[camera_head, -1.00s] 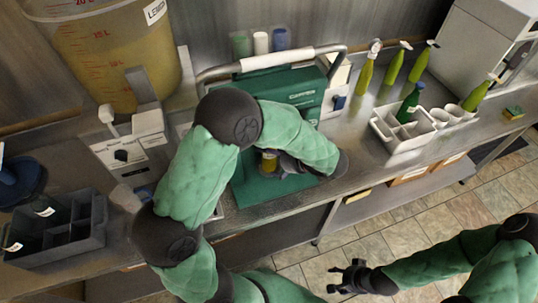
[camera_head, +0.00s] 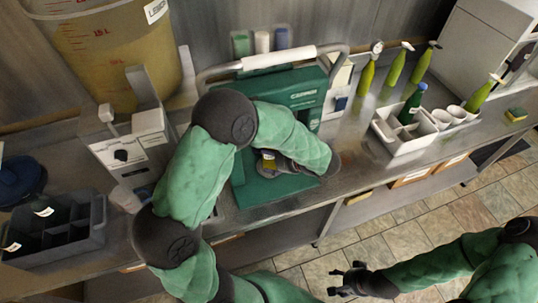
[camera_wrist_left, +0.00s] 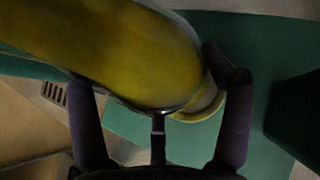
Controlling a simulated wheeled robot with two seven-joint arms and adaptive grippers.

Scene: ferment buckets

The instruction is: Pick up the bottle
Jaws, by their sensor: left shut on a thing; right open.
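A bottle with yellow contents (camera_head: 268,160) stands at the green capper machine (camera_head: 300,95), largely hidden by my left arm. In the left wrist view the bottle (camera_wrist_left: 120,45) fills the upper left, with its rounded end between my fingers. My left gripper (camera_head: 284,166) is shut on this bottle, over the machine's green base (camera_head: 262,190). Its dark fingers also show in the left wrist view (camera_wrist_left: 162,100), one on each side of the bottle. I cannot tell whether the bottle touches the base. My right gripper (camera_head: 345,281) is open and empty, above the tiled floor.
A large bucket of yellow liquid (camera_head: 110,60) stands at the back left. A dark divided crate (camera_head: 85,240) is at the front left. The floor in front is clear.

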